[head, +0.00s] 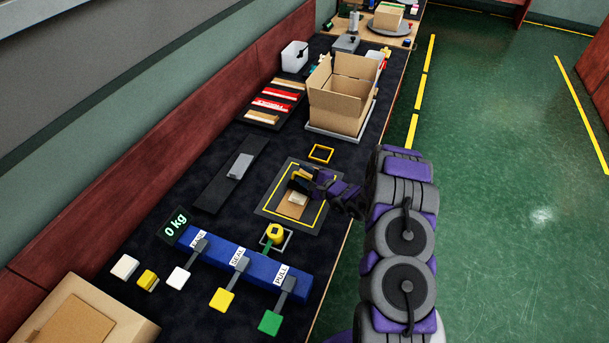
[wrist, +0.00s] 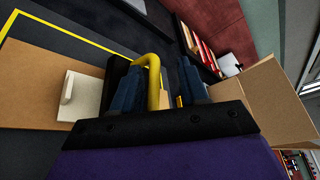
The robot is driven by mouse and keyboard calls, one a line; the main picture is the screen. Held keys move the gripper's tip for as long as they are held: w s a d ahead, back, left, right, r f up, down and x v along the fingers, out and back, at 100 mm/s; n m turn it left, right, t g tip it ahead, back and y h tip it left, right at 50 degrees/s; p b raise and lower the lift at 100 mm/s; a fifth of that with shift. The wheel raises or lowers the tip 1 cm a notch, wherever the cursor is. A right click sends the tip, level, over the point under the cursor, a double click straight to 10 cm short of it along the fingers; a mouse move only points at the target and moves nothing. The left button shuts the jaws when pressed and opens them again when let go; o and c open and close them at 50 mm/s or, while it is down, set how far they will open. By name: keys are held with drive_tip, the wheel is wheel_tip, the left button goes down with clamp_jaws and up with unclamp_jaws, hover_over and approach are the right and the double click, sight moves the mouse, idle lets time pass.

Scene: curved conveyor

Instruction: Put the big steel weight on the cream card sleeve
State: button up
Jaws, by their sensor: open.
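My gripper (head: 308,183) is low over a dark mat outlined in yellow (head: 262,208). In the wrist view its fingers (wrist: 158,85) are apart, with a bent yellow handle (wrist: 154,62) between them; what the handle belongs to is hidden. A flat tan card (head: 290,210) lies on the mat. A small cream block (head: 298,198) with a raised ridge sits on it, and also shows in the wrist view (wrist: 88,100). A grey block (head: 240,166) lies on a dark strip to the left. I cannot tell which thing is the big steel weight or the cream card sleeve.
A blue lever box (head: 245,262) and a green-and-yellow piece (head: 274,236) stand nearer. An open carton (head: 340,98) stands farther along the bench, beyond a small yellow square outline (head: 321,153). The display (head: 175,226) reads 0 kg. Green floor is clear to the right.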

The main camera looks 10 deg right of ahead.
drive_tip(key=shift+s+d+r, duration=0.15)
drive_tip(key=shift+r, duration=0.25)
drive_tip(key=p+v, duration=0.3)
drive_tip(key=v, duration=0.9)
drive_tip(key=s+a+r+n+g+y, duration=0.2)
drive_tip(key=a+r+n+g+y, duration=0.1)
drive_tip(key=a+r, duration=0.4)
drive_tip(key=s+a+r+n+g+y, duration=0.2)
drive_tip(key=a+r+n+y, duration=0.15)
drive_tip(key=a+r, duration=0.4)
drive_tip(key=s+a+r+n+g, duration=0.3)
drive_tip(key=s+a+r+g, duration=0.15)
drive_tip(key=s, duration=0.25)
drive_tip(key=s+a+r+n+g, duration=0.3)
drive_tip(key=s+r+n+g, duration=0.15)
drive_tip(key=s, duration=0.25)
drive_tip(key=s+d+r+n+g+h, duration=0.15)
drive_tip(key=s+h, duration=0.25)
drive_tip(key=s, duration=0.4)
drive_tip(key=s+d+r+n+g+h, duration=0.1)
drive_tip(key=s+n+h, duration=0.15)
drive_tip(key=s, duration=0.55)
drive_tip(key=s+d+r+t+h, duration=0.1)
drive_tip(key=s+d+h, duration=0.7)
drive_tip(key=d, duration=0.4)
drive_tip(key=shift+s+d+r+t, duration=0.25)
drive_tip(key=shift+s+r+t, duration=0.1)
drive_tip(key=shift+s, duration=0.15)
drive_tip(key=shift+f, duration=0.1)
